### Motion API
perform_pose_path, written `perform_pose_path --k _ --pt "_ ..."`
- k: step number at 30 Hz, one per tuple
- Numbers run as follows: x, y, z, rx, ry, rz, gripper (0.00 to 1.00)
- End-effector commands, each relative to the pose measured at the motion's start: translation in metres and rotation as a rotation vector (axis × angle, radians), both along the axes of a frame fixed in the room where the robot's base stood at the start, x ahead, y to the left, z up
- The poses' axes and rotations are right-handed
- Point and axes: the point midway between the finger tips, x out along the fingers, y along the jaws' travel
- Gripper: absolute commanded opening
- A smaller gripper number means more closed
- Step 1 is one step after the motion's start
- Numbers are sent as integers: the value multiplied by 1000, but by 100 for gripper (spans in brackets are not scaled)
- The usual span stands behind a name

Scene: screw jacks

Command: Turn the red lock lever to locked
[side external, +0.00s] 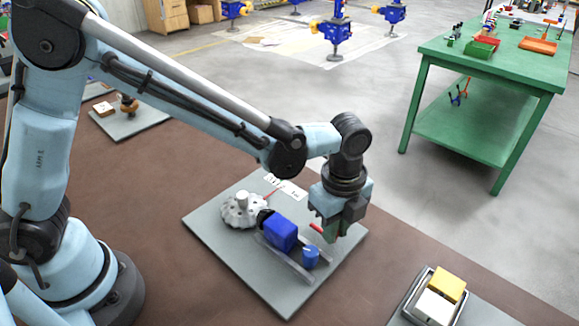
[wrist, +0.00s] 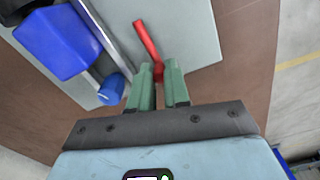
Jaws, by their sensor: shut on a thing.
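The red lock lever (side external: 316,228) sits on a grey plate (side external: 215,222), beside a blue block (side external: 280,233). In the wrist view the lever (wrist: 147,40) runs from the upper left down between my fingertips. My gripper (side external: 332,232) is low over the right part of the plate. In the wrist view its green fingers (wrist: 159,70) stand on either side of the lever's near end, shut on it. The fingers partly hide that end. White labels (side external: 286,187) lie on the plate behind the block; their writing is too small to read.
A blue knob (side external: 310,257) stands close in front of the block, by metal rails (side external: 287,262). A pale lobed handwheel (side external: 243,210) is left of the block. A tray with yellow and white blocks (side external: 440,296) is at lower right. A green workbench (side external: 490,75) stands behind.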

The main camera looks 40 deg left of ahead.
Motion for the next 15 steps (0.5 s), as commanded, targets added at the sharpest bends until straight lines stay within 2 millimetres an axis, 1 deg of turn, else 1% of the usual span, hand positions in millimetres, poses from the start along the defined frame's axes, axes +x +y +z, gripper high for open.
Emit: perform_pose_path --k 8,15 --pt "3 0 0 0 1 51 0" --pt "12 1 0 0 1 202 0"
